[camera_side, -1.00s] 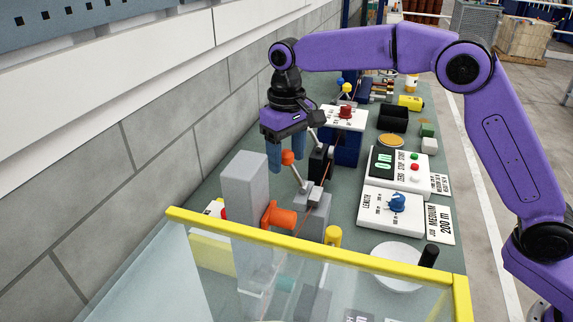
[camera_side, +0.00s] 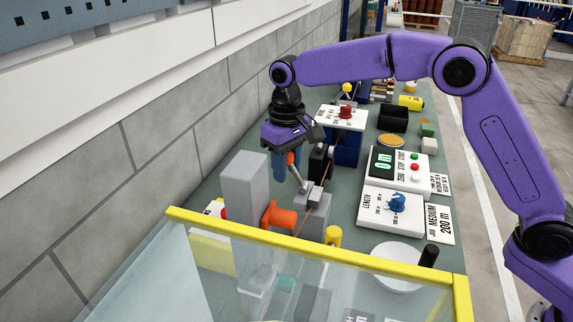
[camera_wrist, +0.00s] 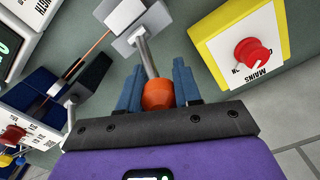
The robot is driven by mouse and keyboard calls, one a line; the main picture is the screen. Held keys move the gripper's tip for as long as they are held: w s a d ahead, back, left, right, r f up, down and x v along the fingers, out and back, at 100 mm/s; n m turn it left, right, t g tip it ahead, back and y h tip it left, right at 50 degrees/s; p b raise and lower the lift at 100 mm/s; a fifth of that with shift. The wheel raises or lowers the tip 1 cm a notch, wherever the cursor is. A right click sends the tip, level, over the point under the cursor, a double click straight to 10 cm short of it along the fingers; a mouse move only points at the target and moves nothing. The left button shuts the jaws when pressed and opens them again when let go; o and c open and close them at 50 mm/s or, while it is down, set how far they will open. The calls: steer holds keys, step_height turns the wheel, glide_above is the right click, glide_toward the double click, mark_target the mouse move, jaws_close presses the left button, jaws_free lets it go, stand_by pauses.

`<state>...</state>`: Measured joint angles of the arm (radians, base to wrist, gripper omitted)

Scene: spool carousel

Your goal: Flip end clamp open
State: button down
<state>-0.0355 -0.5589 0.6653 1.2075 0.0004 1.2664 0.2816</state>
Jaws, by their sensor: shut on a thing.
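The end clamp is a grey block (camera_side: 316,202) with a pale metal lever (camera_side: 298,178) tipped by an orange knob (camera_side: 290,159). The lever leans up and to the left from the block in the side view. My gripper (camera_side: 288,168) has blue fingers and is shut on the orange knob. In the wrist view the knob (camera_wrist: 158,94) sits between the two blue fingers, and the lever (camera_wrist: 147,55) runs from it to the grey clamp block (camera_wrist: 127,22). A thin orange line (camera_side: 325,170) runs to the clamp block.
An orange spool (camera_side: 280,216) sits beside a tall grey post (camera_side: 249,190) in front. A yellow-edged clear guard (camera_side: 320,249) crosses the foreground. A black guide block (camera_side: 318,160) stands close right of my gripper. A yellow box with a red mains knob (camera_wrist: 253,54) shows in the wrist view.

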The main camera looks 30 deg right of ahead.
mark_target(296, 170)
steer(key=shift+s+d+r, duration=0.1)
steer(key=shift+s+d+r+t+y, duration=0.25)
steer(key=shift+s+d+t+y, duration=0.1)
steer(key=shift+t+y, duration=0.3)
steer(key=shift+s+d+r+t+y, duration=0.2)
steer(key=shift+s+d+t+y, duration=0.1)
steer(key=shift+t+y, duration=0.35)
steer(key=shift+s+d+r+t+y, duration=0.1)
steer(key=shift+s+d+t+y, duration=0.2)
steer(key=shift+t+y, duration=0.3)
steer(key=shift+s+d+r+t+y, duration=0.1)
steer(key=shift+s+d+t+y, duration=0.15)
steer(key=shift+t+y, duration=0.35)
steer(key=shift+s+d+t+y, duration=0.35)
steer(key=shift+d+t+y, duration=0.05)
steer(key=shift+t+y, duration=0.4)
steer(key=c, duration=0.8)
jaws_free()
steer(key=shift+s+d, duration=0.1)
steer(key=v, duration=1.7)
steer(key=shift+r, duration=0.2)
